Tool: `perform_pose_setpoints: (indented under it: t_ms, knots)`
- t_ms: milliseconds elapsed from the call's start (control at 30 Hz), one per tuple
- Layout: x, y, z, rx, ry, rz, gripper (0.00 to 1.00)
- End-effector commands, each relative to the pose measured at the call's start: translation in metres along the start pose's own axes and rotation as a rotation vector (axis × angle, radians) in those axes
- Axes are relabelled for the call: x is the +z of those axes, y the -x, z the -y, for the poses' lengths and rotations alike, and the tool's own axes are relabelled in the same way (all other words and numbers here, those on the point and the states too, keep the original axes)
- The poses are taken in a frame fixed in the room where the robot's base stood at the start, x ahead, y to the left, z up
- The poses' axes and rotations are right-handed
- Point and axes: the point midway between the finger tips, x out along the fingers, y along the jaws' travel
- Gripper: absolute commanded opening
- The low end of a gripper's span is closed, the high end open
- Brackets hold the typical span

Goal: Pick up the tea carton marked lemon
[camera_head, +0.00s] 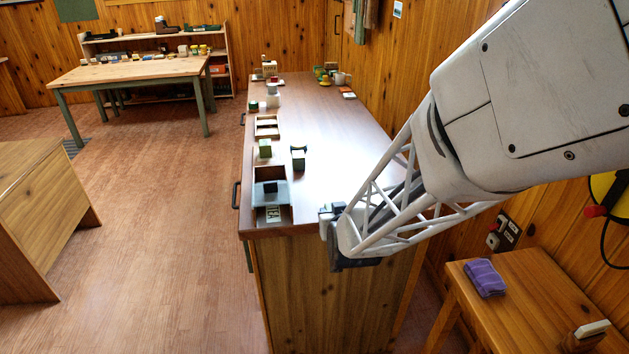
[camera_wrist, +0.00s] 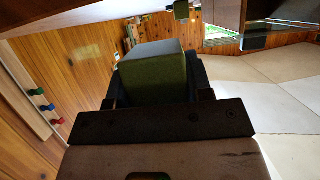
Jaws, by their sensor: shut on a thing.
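In the wrist view my gripper (camera_wrist: 156,92) is shut on a green box-shaped carton (camera_wrist: 154,72) with a paler grey-green top face. The dark jaws stand on either side of it. No marking shows on the faces in view, so I cannot tell whether it is the lemon one. In the head view my arm reaches to the near end of the long counter (camera_head: 340,150); the jaws and held carton cannot be made out there.
A wooden tray (camera_head: 287,215) with a grey box and a labelled item sits at the counter's near left corner. Small goods stand at the counter's far end. A side table (camera_head: 540,285) with a purple cloth (camera_head: 485,278) is at right.

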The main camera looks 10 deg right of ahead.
Motion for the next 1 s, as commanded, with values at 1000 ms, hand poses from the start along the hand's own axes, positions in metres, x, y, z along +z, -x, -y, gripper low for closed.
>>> perform_pose_setpoints:
  t_ms: [1000]
  knots:
    - [0.007, 0.023, -0.001, 0.0, 0.0, 0.0, 0.23]
